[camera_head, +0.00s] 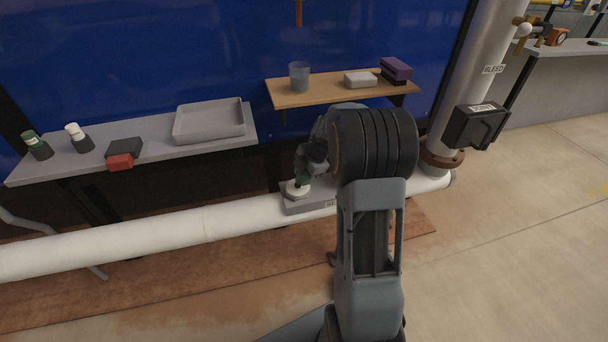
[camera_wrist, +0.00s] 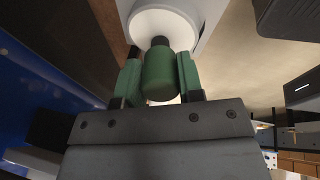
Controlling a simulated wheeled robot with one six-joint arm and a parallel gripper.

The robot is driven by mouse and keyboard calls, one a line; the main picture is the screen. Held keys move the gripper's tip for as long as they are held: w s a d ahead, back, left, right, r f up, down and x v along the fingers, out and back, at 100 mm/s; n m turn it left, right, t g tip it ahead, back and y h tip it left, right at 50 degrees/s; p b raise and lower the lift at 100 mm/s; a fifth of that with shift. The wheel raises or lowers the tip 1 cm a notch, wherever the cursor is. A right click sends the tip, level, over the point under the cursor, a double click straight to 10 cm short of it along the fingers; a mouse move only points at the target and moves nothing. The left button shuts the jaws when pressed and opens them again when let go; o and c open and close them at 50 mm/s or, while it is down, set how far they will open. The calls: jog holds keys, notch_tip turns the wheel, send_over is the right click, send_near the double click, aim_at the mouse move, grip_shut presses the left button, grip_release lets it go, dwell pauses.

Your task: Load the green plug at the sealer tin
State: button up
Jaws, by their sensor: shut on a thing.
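The green plug (camera_wrist: 159,78) is a short cylinder with a dark end. My gripper (camera_wrist: 159,66) is shut on it, with a green finger pad on each side. The plug's dark end points at a round white piece (camera_wrist: 178,22), which looks like the sealer tin. In the head view this white tin (camera_head: 297,190) sits on a grey block (camera_head: 308,206) by the white pipe, and my gripper (camera_head: 301,176) is right above it. I cannot tell whether the plug touches the tin. My arm hides part of the block and its label.
A grey shelf (camera_head: 160,160) at left bears a shallow tray (camera_head: 210,122), two small bottles and a red-and-black item (camera_head: 121,157). A wooden shelf (camera_head: 325,91) bears a cup (camera_head: 299,77) and boxes. A white pipe (camera_head: 120,240) runs below, with a dark joint box (camera_head: 476,126) at right.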

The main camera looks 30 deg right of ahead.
dwell(0.3)
jog(key=shift+r+p, duration=1.75)
jog(key=shift+r, duration=1.7)
